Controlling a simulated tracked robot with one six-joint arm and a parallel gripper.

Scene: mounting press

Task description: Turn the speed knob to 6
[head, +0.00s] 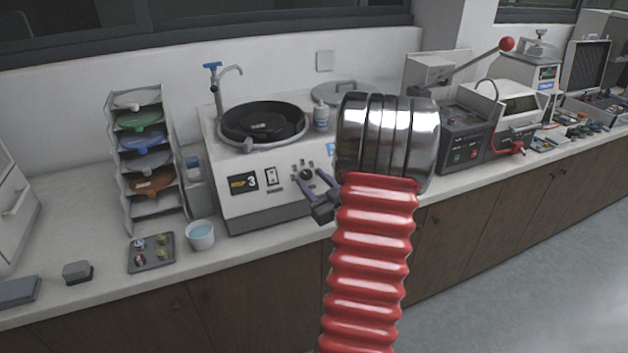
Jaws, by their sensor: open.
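The speed knob (308,174) is a small dark round knob on the front of a white polishing machine (232,180). Marks are set around it on the panel. A display (243,183) left of the knob reads 3, with a rocker switch (271,176) between them. My gripper (309,180) is open, its purple-grey fingers spread in front of the panel at the knob. The fingertips appear on either side of the knob; I cannot tell whether they touch it. The knob's pointer is too small to read.
My red ribbed arm hides the machine's right side and part of the counter. A rack of coloured discs (147,150), a cup of blue liquid (201,235) and a small tray (152,253) stand left. A press with a red-balled lever (507,44) is at right.

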